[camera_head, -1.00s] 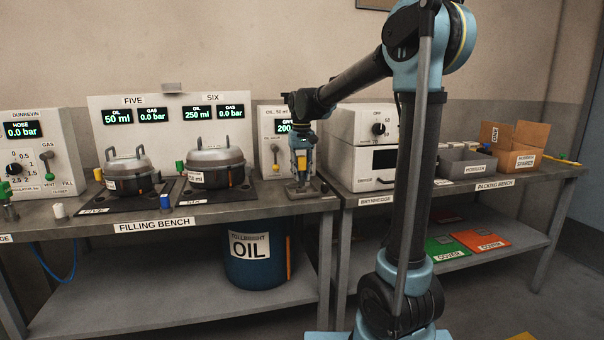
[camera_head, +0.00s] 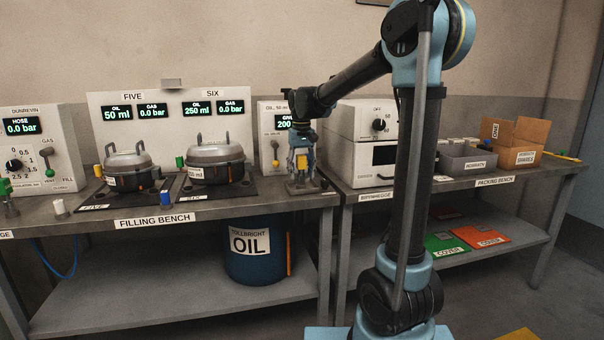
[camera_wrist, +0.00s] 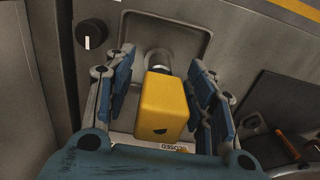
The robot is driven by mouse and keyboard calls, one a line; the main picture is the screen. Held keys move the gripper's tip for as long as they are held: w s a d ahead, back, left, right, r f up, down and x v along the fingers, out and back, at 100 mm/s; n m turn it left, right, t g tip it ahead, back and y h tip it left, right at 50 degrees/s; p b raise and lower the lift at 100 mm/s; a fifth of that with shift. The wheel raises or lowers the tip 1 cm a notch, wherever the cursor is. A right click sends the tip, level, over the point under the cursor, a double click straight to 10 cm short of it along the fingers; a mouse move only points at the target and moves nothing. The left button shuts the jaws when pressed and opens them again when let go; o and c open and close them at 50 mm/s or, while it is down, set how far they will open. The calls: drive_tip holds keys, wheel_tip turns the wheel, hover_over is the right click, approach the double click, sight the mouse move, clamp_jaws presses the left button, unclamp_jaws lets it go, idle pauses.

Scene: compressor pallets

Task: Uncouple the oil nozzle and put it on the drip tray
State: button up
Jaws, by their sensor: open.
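The oil nozzle shows as a yellow block (camera_wrist: 163,103) with a dark metal collar behind it in the wrist view. It stands over a shallow grey metal tray (camera_wrist: 200,32) at the foot of the oil unit. In the head view the yellow block (camera_head: 304,161) is partly covered by my gripper (camera_head: 301,165). My gripper also shows in the wrist view (camera_wrist: 165,90), its blue finger pads open on both sides of the yellow block, with a visible gap on each side. The grey tray (camera_head: 303,188) lies on the filling bench below. Whether the nozzle's lower end is seated is hidden.
The oil dispenser (camera_head: 268,115) stands right behind my gripper. Compressor six (camera_head: 216,165) and compressor five (camera_head: 130,172) stand to the left on dark mats. A white oven (camera_head: 345,140) is close on the right. A black knob (camera_wrist: 91,33) is near the left fingers.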

wheel_tip(320, 180, up, 12)
drive_tip(key=shift+w+f, duration=0.1)
idle(0.5)
drive_tip(key=s+d+f, duration=0.4)
drive_tip(key=s+d, duration=0.4)
drive_tip(key=d, duration=0.1)
drive_tip(key=s+d+f+m+t, duration=0.1)
drive_tip(key=s+d+f, duration=0.5)
drive_tip(key=s+f, duration=0.5)
drive_tip(key=s+d+f+m+t, duration=0.1)
drive_tip(key=s+d+f, duration=0.5)
drive_tip(key=s+f, duration=0.6)
drive_tip(key=shift+s+d+f+m, duration=0.3)
drive_tip(key=shift+d+f+m, duration=0.05)
drive_tip(key=shift+f+m, duration=0.2)
